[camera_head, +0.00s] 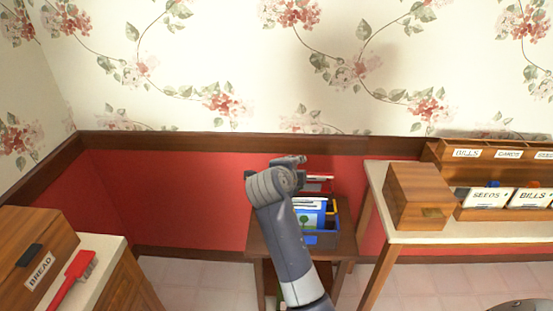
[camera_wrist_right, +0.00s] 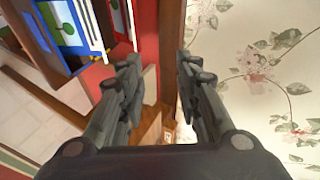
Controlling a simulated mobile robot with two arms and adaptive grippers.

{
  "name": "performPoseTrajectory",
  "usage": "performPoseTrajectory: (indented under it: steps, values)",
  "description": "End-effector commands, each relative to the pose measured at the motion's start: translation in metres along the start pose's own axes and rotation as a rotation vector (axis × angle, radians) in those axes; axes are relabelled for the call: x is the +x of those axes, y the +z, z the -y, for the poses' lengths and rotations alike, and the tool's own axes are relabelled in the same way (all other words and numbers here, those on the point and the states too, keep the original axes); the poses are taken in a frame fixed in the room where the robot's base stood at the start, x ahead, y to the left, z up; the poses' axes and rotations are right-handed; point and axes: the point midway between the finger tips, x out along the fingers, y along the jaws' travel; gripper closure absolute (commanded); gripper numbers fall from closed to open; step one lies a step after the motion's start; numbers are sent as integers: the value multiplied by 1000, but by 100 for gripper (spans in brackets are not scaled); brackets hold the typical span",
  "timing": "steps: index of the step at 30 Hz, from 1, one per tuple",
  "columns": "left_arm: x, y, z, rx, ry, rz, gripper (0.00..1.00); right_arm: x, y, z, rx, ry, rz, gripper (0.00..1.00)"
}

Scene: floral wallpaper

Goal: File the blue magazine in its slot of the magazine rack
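A magazine rack with a blue front (camera_head: 325,239) stands on a small brown table against the red wall panel, partly hidden by my right arm. Its other parts show yellow and red edges. A blue magazine (camera_head: 308,219) with a green tree on its cover stands in the rack's front part; it also shows at the upper left of the right wrist view (camera_wrist_right: 72,24). Its lower end is hidden. My right gripper (camera_head: 298,160) is above and behind the rack, near the wall. In the right wrist view its fingers (camera_wrist_right: 160,68) are apart with nothing between them. My left gripper is out of view.
A light-topped table (camera_head: 400,235) on the right holds a wooden box (camera_head: 416,197) and labelled wooden organisers. At the left, a counter holds a bread box (camera_head: 35,255) and a red object (camera_head: 72,280). The floral wall is close to my right gripper.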

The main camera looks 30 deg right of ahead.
Motion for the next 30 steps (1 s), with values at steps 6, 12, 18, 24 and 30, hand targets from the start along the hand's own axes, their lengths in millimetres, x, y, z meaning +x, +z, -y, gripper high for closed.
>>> performPoseTrajectory:
  steps: [6, 12, 18, 24, 30]
  values:
    - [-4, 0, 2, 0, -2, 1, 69, -40, 10, 20, -62, -11, 111, 69]
    - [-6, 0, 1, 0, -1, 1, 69, -71, 17, 31, -119, -17, 206, 69]
    - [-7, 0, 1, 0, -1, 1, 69, -89, 22, 36, -158, -24, 263, 69]
    - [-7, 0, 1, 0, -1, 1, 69, -94, 23, 36, -168, -25, 278, 69]
    - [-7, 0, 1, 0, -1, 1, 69, -93, 23, 36, -168, -25, 277, 69]
